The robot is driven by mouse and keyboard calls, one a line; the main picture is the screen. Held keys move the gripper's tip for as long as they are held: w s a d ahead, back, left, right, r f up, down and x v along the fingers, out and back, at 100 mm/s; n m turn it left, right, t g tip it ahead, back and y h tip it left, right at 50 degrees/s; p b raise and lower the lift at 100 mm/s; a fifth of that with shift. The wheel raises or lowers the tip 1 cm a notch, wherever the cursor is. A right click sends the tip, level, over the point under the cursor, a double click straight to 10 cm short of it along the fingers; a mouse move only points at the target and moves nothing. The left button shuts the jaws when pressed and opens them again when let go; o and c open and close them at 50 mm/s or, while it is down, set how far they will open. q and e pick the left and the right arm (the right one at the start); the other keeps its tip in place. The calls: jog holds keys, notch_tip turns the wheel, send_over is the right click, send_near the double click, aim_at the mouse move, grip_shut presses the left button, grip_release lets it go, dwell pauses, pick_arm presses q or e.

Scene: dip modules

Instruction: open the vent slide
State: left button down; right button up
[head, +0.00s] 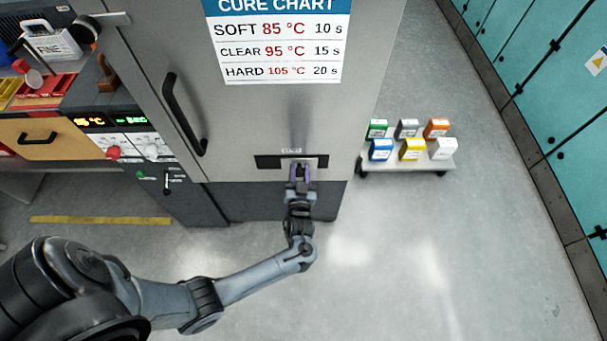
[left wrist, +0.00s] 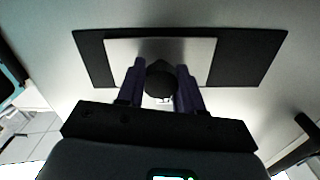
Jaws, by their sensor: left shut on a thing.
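The vent slide is a light metal plate (left wrist: 205,52) lying over a black slot (left wrist: 250,55) on the front of the grey cabinet (head: 240,120). In the head view the black slot (head: 265,161) shows on both sides of the plate (head: 322,162), low on the cabinet front. My left gripper (head: 300,170) is at the plate. In the left wrist view its two purple fingers (left wrist: 160,88) are shut on a round black knob (left wrist: 160,78) on the plate. The fingers hide part of the knob. My right gripper is not in view.
A long black door handle (head: 185,115) is left of the slide. A control panel with a red knob (head: 113,153) is at the left. A low cart (head: 400,163) with several coloured boxes stands right of the cabinet. The floor in front is clear.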

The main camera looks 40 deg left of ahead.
aim_at(310, 164)
pick_arm(q)
jog(key=shift+w+d+f+b, duration=0.1)
jog(key=shift+w+d+b, duration=0.25)
jog(key=shift+w+d, duration=0.65)
jog(key=shift+d, duration=0.1)
jog(key=c, duration=1.1)
grip_release()
jog(key=o, duration=0.4)
jog(key=shift+w+d, duration=0.1)
jog(key=shift+c, duration=0.2)
